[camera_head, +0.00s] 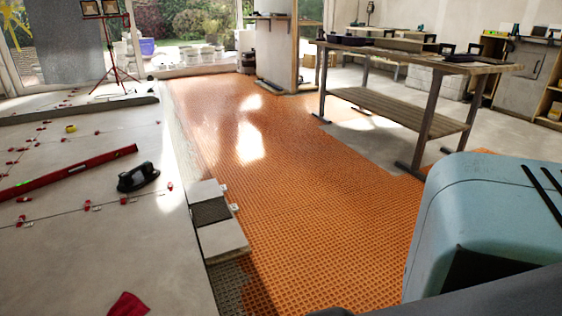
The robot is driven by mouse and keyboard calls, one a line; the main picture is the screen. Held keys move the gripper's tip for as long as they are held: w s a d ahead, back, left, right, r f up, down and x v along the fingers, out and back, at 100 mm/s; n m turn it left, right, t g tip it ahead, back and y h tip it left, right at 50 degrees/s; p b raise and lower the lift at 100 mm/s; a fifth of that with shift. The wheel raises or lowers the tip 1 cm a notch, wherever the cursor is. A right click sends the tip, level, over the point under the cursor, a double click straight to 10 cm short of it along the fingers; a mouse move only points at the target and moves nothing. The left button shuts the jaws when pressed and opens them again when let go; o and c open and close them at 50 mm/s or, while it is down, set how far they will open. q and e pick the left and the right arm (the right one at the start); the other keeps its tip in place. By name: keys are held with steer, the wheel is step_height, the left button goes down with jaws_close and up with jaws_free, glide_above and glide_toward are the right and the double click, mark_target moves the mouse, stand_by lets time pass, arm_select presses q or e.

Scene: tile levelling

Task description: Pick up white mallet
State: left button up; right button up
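I cannot make out a white mallet anywhere in the head view. Neither of my grippers shows in this view. A wooden workbench (480,68) with dark legs and a lower shelf stands at the upper right. Several dark tools or cases lie on its top, too small to identify surely. A black suction-cup-like tool (138,177) lies on the pale tiled floor (90,230) at left.
A red level (70,172), a yellow roll (71,128) and several red clips lie on the tiles. Small slabs (222,242) sit at the tile edge. Orange matting (310,210) is mostly clear. A pale blue casing (470,215) blocks the lower right.

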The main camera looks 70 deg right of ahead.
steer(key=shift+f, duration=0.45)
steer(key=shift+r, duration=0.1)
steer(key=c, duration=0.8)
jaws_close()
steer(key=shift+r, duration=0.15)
